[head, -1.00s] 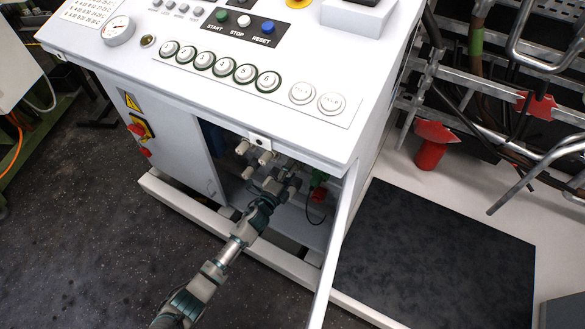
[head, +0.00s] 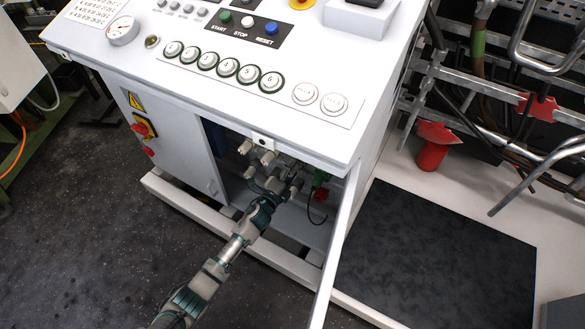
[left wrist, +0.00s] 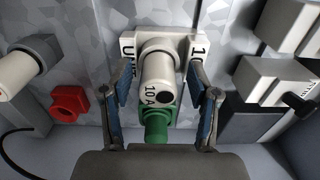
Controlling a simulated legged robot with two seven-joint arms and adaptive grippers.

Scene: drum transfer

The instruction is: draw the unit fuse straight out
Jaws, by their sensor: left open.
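The unit fuse (left wrist: 155,70) is a pale round holder marked "10 A" on a white plate (left wrist: 184,45) lettered "UNIT". It fills the middle of the left wrist view. My left gripper (left wrist: 160,97) is open, with one finger on each side of the fuse and a visible gap on both sides. A green part (left wrist: 158,122) sits just below the fuse, between the fingers. In the head view my left gripper (head: 284,188) reaches into the open cabinet, among pale fittings; it hides the fuse there. My right gripper is not in view.
Pale fittings flank the fuse, with a red ring (left wrist: 68,103) at left and a black-tipped fitting (left wrist: 280,82) at right. The open cabinet door (head: 335,245) stands right of my arm. The console top (head: 200,90) overhangs the opening.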

